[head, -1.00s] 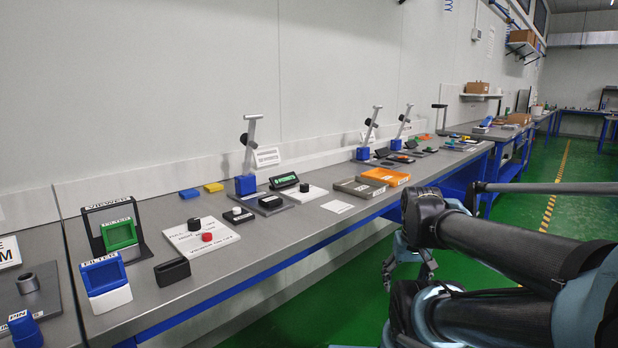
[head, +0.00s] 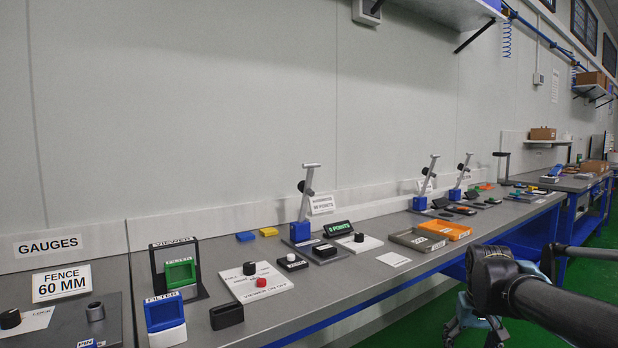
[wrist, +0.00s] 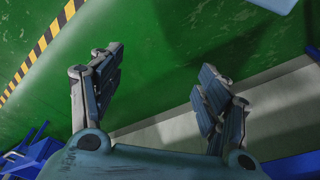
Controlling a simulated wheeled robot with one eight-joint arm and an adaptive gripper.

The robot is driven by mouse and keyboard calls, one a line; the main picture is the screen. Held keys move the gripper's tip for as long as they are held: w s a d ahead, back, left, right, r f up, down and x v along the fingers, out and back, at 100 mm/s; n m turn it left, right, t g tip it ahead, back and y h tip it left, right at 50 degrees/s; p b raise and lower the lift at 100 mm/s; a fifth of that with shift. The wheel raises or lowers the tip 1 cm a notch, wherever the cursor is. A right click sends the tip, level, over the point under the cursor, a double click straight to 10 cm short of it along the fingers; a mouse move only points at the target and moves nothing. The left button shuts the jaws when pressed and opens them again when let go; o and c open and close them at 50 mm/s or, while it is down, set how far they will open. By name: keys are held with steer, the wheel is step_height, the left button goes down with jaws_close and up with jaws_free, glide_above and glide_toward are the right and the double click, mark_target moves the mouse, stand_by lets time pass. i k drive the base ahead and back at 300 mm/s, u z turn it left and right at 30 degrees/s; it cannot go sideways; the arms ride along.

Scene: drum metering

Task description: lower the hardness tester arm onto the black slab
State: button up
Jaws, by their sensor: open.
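A hardness tester with a blue base (head: 300,232) and a grey lever arm (head: 307,183) stands on the bench in the head view. Its arm is raised, with a black knob partway up. A black slab (head: 325,251) lies on the tester's grey plate in front of the base, apart from the raised arm. Two similar blue-based testers with raised arms stand farther right. My gripper (wrist: 160,65) is open and empty in the wrist view, above the green floor. In the head view it hangs low at right, off the bench's front edge, partly cut off and hidden by my arm.
A green-lettered display (head: 338,228) and a white sign (head: 321,204) stand close to the tester. A white panel with knobs (head: 255,283) and filter blocks (head: 165,318) are left of it. Grey and orange trays (head: 446,229) lie right. Shelves hang above the bench.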

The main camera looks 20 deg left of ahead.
mark_target(304, 187)
steer(key=z, duration=0.75)
steer(key=k, duration=2)
steer(key=u, duration=0.75)
steer(key=i, duration=1)
steer(key=z, duration=0.1)
